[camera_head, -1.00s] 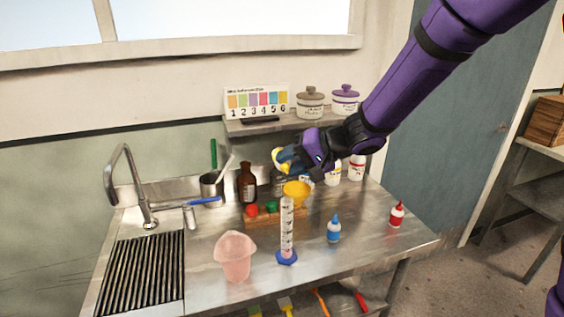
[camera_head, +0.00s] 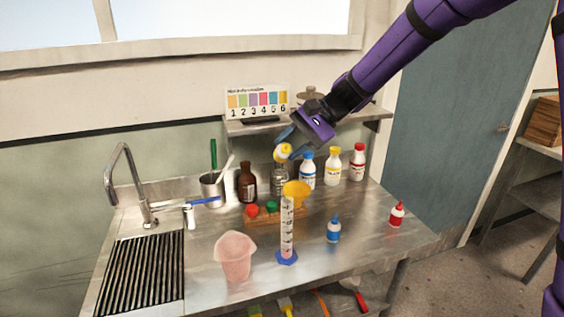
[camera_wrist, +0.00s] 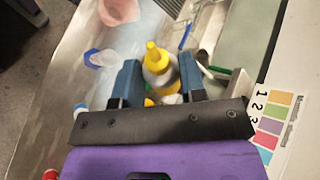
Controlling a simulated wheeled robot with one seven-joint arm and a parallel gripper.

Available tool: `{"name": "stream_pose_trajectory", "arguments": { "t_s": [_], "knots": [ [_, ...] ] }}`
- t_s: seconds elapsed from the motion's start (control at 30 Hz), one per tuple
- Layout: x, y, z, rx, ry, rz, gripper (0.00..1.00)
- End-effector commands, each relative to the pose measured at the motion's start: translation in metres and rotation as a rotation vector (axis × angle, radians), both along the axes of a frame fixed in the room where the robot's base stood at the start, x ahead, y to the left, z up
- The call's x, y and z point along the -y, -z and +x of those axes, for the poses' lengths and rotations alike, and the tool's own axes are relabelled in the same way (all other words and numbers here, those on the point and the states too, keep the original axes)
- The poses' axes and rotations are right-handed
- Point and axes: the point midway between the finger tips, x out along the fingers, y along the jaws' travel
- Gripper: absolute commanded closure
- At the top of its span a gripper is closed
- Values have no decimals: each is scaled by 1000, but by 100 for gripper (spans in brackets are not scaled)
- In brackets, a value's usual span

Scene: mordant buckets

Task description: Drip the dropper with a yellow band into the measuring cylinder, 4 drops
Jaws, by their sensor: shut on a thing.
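The dropper with a yellow band (camera_wrist: 160,66) is a pale bottle with a yellow nozzle, held between the blue fingers of my gripper (camera_wrist: 160,85). In the head view the dropper (camera_head: 283,151) is tilted and held in the air above the back of the bench, with my gripper (camera_head: 289,142) shut on it. The clear measuring cylinder (camera_head: 287,231) stands upright on its blue base, lower and nearer the front than the dropper. The two are well apart. A yellow funnel (camera_head: 299,188) shows just behind the cylinder's top; I cannot tell what supports it.
A pink beaker (camera_head: 236,257) stands left of the cylinder. Blue (camera_head: 334,229) and red (camera_head: 397,215) dropper bottles stand to its right. A brown bottle (camera_head: 247,183) and several white bottles line the back below a shelf (camera_head: 240,128).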

Motion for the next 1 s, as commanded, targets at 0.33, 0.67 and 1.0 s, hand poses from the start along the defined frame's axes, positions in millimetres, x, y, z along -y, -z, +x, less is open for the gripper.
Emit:
{"name": "stream_pose_trajectory", "arguments": {
  "t_s": [0.33, 0.67, 1.0],
  "knots": [
    [0, -9, 1, -231, 0, -37, 89],
    [0, -25, 1, -658, 0, -109, 89],
    [0, -32, 0, -820, 0, -137, 89]
  ]
}}
